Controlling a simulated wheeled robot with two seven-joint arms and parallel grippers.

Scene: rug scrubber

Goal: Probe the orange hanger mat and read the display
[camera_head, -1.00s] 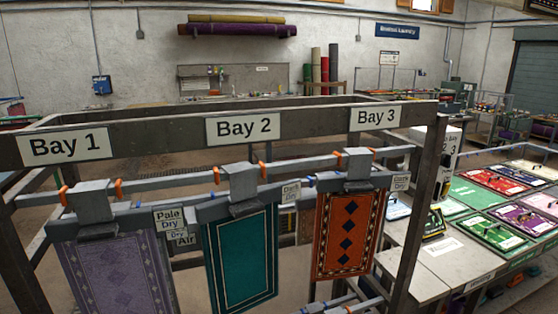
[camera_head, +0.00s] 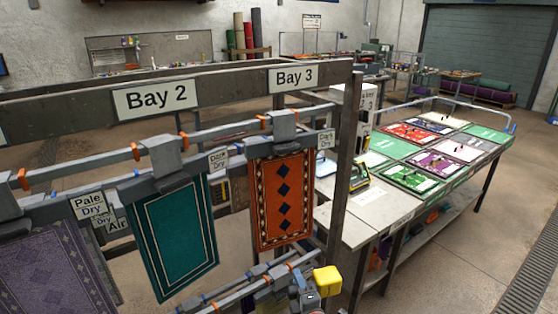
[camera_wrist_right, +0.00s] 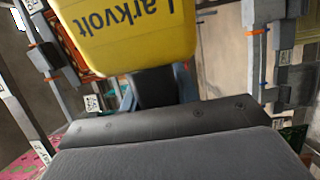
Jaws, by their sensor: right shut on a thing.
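The orange mat (camera_head: 281,200), with dark blue diamonds and a patterned border, hangs from a grey clamp hanger under the Bay 3 sign (camera_head: 293,77). My right gripper (camera_head: 308,292) is low in the head view, in front of and below the mat's lower right corner. It is shut on a yellow tool (camera_head: 327,280). In the right wrist view the yellow tool (camera_wrist_right: 125,38) fills the top and carries the word Larkvolt, upside down. The tool looks apart from the mat. No display reading shows on it. My left gripper is not in view.
A teal mat (camera_head: 172,240) hangs under Bay 2 and a purple mat (camera_head: 50,268) hangs at left. The rack's right post (camera_head: 342,190) stands beside the orange mat. To the right, a table (camera_head: 345,228) holds coloured panels and a yellow-black device (camera_head: 360,174).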

